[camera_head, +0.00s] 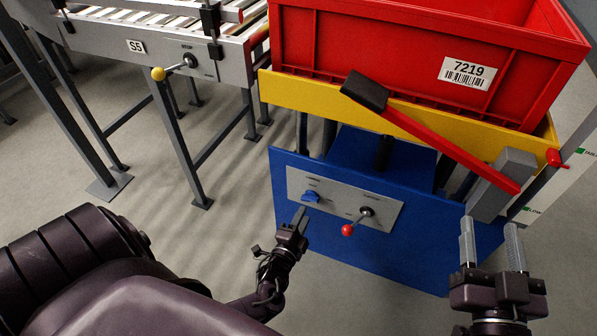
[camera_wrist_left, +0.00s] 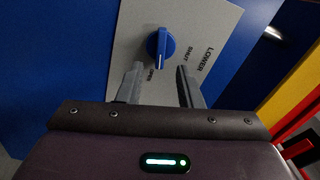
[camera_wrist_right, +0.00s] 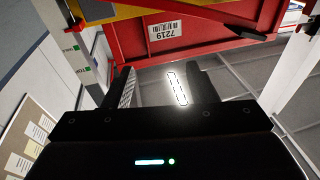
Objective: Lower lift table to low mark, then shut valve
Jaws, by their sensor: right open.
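The lift table has a blue base (camera_head: 400,255) and a yellow platform (camera_head: 310,100). A red pointer (camera_head: 557,158) on the platform sits near the upper green mark (camera_head: 581,151) of a white post, well above the LOW mark (camera_head: 531,211). The valve is a blue knob (camera_head: 311,196) on a grey panel; in the left wrist view the knob (camera_wrist_left: 160,46) is near OPEN and SHUT labels. My left gripper (camera_head: 297,217) is open just short of the knob, apart from it. My right gripper (camera_head: 489,232) is open and empty, low at the right.
A red crate (camera_head: 400,55) marked 7219 stands on the platform. A red lever with a black grip (camera_head: 430,135) slants across its front. A red-ball lever (camera_head: 347,229) is right of the knob. A roller conveyor (camera_head: 160,50) stands at the left. Open floor lies between.

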